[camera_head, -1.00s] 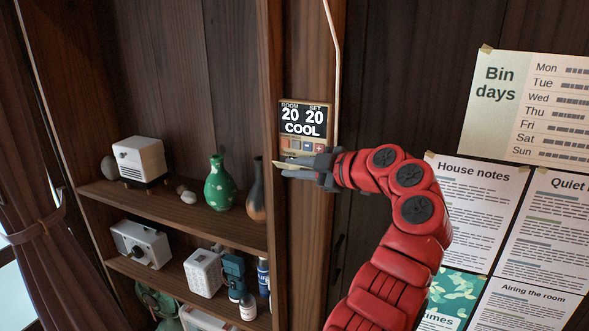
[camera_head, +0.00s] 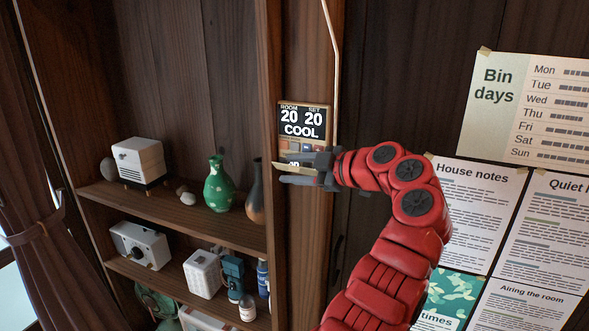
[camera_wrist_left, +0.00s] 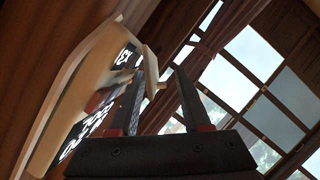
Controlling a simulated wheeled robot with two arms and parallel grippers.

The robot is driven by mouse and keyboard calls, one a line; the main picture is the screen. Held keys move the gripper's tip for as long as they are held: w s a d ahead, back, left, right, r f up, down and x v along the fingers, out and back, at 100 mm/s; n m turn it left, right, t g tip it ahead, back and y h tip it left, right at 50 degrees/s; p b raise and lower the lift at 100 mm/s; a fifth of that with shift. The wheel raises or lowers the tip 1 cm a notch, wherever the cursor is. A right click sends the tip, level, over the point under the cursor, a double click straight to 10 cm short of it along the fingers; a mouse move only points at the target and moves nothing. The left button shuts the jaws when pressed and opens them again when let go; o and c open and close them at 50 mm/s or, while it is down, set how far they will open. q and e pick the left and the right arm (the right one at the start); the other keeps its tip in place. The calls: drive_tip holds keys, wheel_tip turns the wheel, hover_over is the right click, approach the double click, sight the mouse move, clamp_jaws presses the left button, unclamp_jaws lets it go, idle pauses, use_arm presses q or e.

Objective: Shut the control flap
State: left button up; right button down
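The wall control panel (camera_head: 305,116) shows 20, 20 and COOL on its dark display, with small buttons below. Its flap (camera_head: 293,168) is a thin pale plate that hangs open, sticking out from the lower part of the panel. My left gripper (camera_head: 293,167) is at the flap, fingers apart, one above it and one below it. In the left wrist view the panel (camera_wrist_left: 62,100) is at the left and the flap (camera_wrist_left: 151,72) shows between the open fingertips, nearer the left finger. Whether a finger touches it I cannot tell. My right gripper is not in view.
The panel is on a wooden post (camera_head: 300,230). A shelf (camera_head: 180,222) to its left holds a green vase (camera_head: 219,184), a dark vase (camera_head: 256,195) and a white box (camera_head: 139,160). Paper notices (camera_head: 480,205) hang at the right. A pale cable (camera_head: 336,70) runs above the panel.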

use_arm(q)
drive_tip(key=shift+d, duration=0.1)
drive_tip(key=shift+s+d+r, duration=0.1)
drive_tip(key=shift+s+d, duration=0.15)
drive_tip(key=shift+d, duration=0.05)
drive_tip(key=p+v, duration=0.6)
drive_tip(key=v, duration=1)
drive_tip(key=shift+s+d, duration=0.15)
drive_tip(key=shift+d, duration=0.05)
